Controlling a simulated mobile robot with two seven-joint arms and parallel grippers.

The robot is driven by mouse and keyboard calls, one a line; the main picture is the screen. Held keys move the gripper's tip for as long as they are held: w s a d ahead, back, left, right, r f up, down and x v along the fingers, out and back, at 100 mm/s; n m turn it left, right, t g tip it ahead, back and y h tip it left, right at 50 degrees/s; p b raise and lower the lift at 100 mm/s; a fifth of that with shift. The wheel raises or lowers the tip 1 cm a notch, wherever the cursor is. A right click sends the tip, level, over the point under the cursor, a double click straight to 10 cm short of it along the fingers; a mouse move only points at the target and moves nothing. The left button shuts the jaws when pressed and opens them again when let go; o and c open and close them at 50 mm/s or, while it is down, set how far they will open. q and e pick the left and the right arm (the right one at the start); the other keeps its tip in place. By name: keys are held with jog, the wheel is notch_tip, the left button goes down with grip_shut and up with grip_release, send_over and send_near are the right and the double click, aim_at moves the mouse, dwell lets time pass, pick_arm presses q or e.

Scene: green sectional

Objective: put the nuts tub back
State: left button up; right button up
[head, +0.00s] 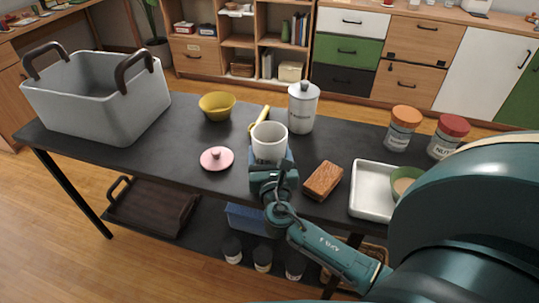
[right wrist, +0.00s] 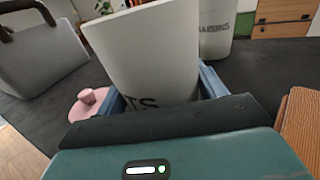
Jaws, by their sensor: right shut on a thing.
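My right gripper (head: 271,172) is shut on a white, open-topped tub (head: 269,146) over the black table. In the right wrist view the tub (right wrist: 150,55) stands between the blue fingers, slightly tilted in the picture, with lettering ending in "TS" partly hidden by the gripper. I cannot tell whether its base touches the table. A pink lid with a knob (head: 217,158) lies on the table to its left. A jar with a red lid (head: 448,136), its label starting "NUT", stands at the right. My left gripper is not in view.
A lidded white canister (head: 302,108) and a yellow bowl (head: 217,106) stand behind the tub. A wooden block (head: 323,180), a white tray (head: 367,194) and an orange-lidded jar (head: 402,128) are to its right. A grey basket (head: 98,98) stands at the left.

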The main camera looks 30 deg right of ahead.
jog(key=o, duration=1.2)
jog(key=shift+f, duration=0.1)
jog(key=v, duration=1.1)
jog(key=shift+s+a, duration=0.25)
jog(key=shift+s, duration=0.2)
